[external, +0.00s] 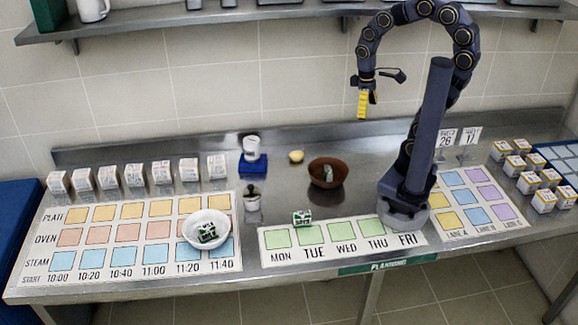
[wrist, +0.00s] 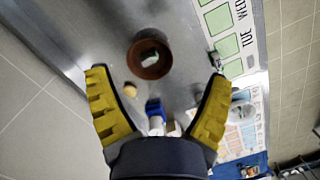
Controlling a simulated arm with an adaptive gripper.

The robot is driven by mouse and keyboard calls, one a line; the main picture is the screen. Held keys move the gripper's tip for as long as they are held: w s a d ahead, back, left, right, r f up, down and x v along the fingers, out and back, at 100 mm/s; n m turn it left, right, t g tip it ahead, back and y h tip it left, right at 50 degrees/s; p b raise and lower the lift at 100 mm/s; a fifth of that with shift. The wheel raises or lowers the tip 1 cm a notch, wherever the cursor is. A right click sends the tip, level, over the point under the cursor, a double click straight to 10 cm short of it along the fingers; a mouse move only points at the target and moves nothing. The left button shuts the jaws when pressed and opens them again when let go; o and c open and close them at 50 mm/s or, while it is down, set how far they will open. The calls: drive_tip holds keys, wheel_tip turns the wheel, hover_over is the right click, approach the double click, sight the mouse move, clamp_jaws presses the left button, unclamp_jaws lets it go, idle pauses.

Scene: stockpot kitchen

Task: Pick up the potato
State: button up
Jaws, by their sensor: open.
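The potato (external: 296,156) is a small tan lump on the steel counter, between the blue-based white device and the brown bowl. It also shows in the wrist view (wrist: 130,89), close to the tip of the left yellow finger in the picture but well below it. My gripper (external: 378,88) is raised high above the back of the counter, up and to the right of the potato. In the wrist view my gripper (wrist: 156,88) has its two yellow fingers spread wide with nothing between them.
A brown bowl (external: 318,180) holding a green-and-white box stands right of the potato. A blue-based white device (external: 252,163) stands left of it. A white bowl (external: 190,230) sits on the left chart. A shelf (external: 240,16) runs along the wall above.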

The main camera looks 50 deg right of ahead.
drive_tip(key=w+f+n, duration=0.4)
drive_tip(key=w, duration=0.7)
drive_tip(key=n+t, duration=0.2)
drive_tip(key=n, duration=0.5)
hover_over(296, 152)
drive_tip(key=f, duration=1.8)
drive_tip(key=shift+a+f, duration=0.1)
drive_tip(key=shift+a, duration=0.15)
drive_tip(key=shift+n, duration=0.3)
drive_tip(key=f, duration=0.7)
drive_tip(key=shift+s+d+f, duration=0.15)
drive_tip(key=shift+d+f, duration=0.05)
drive_tip(key=shift+f, duration=0.15)
drive_tip(key=c, duration=1.2)
